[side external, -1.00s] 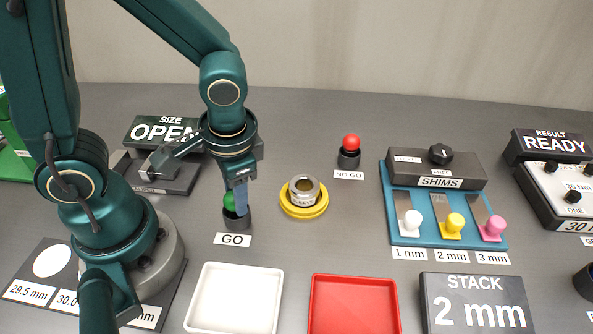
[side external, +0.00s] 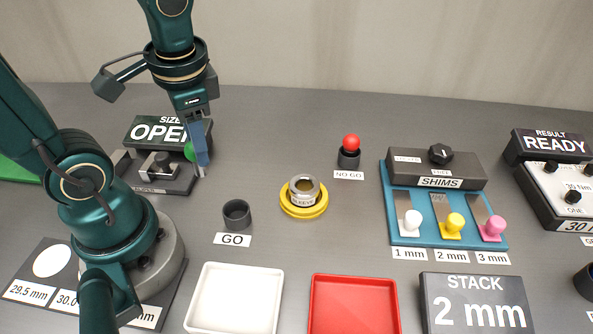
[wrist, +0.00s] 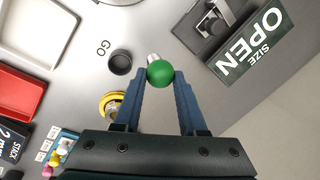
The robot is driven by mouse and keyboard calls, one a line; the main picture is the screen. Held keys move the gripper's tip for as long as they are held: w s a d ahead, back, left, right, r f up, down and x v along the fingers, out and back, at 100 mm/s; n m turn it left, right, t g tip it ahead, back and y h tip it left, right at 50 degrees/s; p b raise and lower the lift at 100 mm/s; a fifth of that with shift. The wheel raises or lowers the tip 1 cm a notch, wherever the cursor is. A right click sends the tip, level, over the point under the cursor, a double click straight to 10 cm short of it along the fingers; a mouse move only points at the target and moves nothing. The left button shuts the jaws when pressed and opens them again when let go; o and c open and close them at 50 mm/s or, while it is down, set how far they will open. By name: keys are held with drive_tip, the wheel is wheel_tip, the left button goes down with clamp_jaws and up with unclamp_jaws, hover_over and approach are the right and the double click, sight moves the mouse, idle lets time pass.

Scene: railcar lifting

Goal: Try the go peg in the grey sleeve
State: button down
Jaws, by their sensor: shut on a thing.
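My gripper (side external: 199,165) is raised in the side view, in front of the size display. It is shut on the go peg, whose green ball (wrist: 160,73) sits between the fingertips in the wrist view. A short bit of the peg's metal shank shows beyond the ball. In the side view the green ball (side external: 189,151) is partly hidden by a finger. The grey sleeve (side external: 303,188) stands upright on a yellow round base (side external: 303,209), right of my gripper and apart from it. The go holder (side external: 237,214), a dark cup, is empty.
The red-topped no-go peg (side external: 351,143) stands in its holder behind and right of the sleeve. The size display (side external: 160,131) reads OPEN above a grey gauge (side external: 165,175). White (side external: 235,265) and red (side external: 354,279) trays lie in front. The shim rack (side external: 397,240) is at right.

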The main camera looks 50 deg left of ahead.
drive_tip(key=s+a+r, duration=0.2)
drive_tip(key=a+r, duration=0.1)
drive_tip(key=a, duration=0.2)
drive_tip(key=w+d+r+n, duration=0.3)
drive_tip(key=w+r, duration=0.1)
drive_tip(key=w, duration=0.8)
drive_tip(key=w+d+f+m, duration=0.2)
drive_tip(key=d, duration=0.4)
drive_tip(key=w+d+f+m, duration=0.1)
drive_tip(key=w+d+f, duration=0.15)
drive_tip(key=d, duration=0.25)
drive_tip(key=d+x, duration=0.1)
drive_tip(key=x, duration=0.5)
drive_tip(key=shift+s+d, duration=0.25)
drive_tip(key=shift+s, duration=0.05)
drive_tip(key=shift+d+x, duration=0.2)
drive_tip(key=shift+x, duration=0.7)
drive_tip(key=shift+d+x, duration=0.15)
drive_tip(key=shift+x, duration=0.75)
idle(2.5)
